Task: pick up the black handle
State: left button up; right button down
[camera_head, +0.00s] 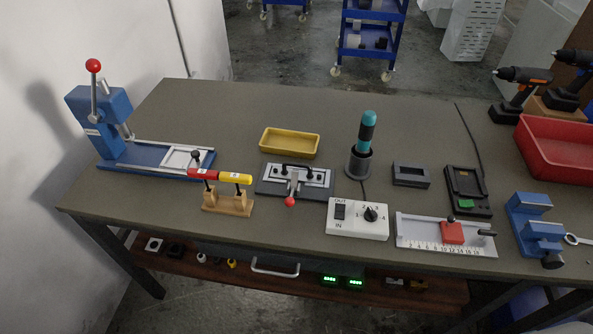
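No gripper shows in the head view. No loose, plainly separate black handle stands out, and I cannot tell which black part is meant. A wooden stand (228,208) at the front left carries a red handle (203,174) and a yellow handle (236,179), with dark shafts below. A teal-and-black tool (367,128) stands upright in a dark round holder (357,163). A plate fixture (294,181) has small black parts on top and a red ball knob. A ruled slide fixture (445,236) has a red block and a small black lever (487,233).
A blue press (103,122) stands at the left. A yellow tray (290,142), white switch box (357,219), black charger (467,191), blue vise (535,229) and red bin (565,150) fill the table (240,112). Its back middle is clear.

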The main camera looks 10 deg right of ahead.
aim_at(309, 176)
jog(key=k+z, duration=0.35)
jog(key=z, duration=0.15)
jog(key=k+z, duration=0.3)
jog(key=z, duration=0.2)
jog(key=k+l+z, duration=0.25)
jog(key=z, duration=0.2)
